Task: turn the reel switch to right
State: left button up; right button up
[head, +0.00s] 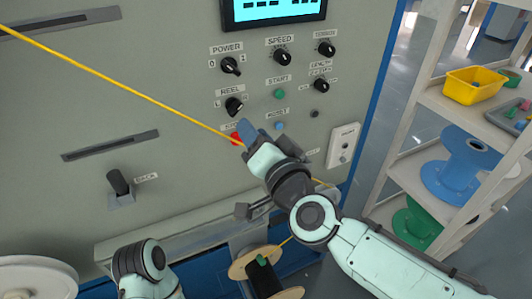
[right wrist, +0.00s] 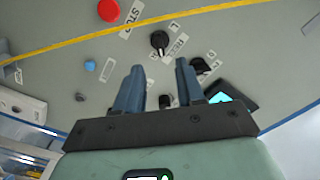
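The reel switch (head: 234,106) is a small black rotary knob on the grey control panel, under a REEL label. In the right wrist view the reel switch (right wrist: 159,40) shows just beyond the gap between my fingertips, apart from them. I cannot tell clearly which side its pointer faces. My right gripper (head: 246,132) is in front of the panel, just below the switch in the head view. Its two blue-grey fingers (right wrist: 159,64) are open, with nothing held. Part of my left arm shows at the bottom left of the head view; its gripper does not show.
A yellow cable (head: 115,87) runs across the panel close to my right gripper. The red stop button (right wrist: 108,10), power knob (head: 230,66) and speed knob (head: 282,57) are near the switch. A shelf (head: 432,97) with bins and spools stands at right.

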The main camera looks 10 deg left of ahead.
pick_arm(q)
jog(key=shift+s+f, duration=0.1)
jog(key=shift+f, duration=0.2)
pick_arm(e)
jog(key=v, duration=0.5)
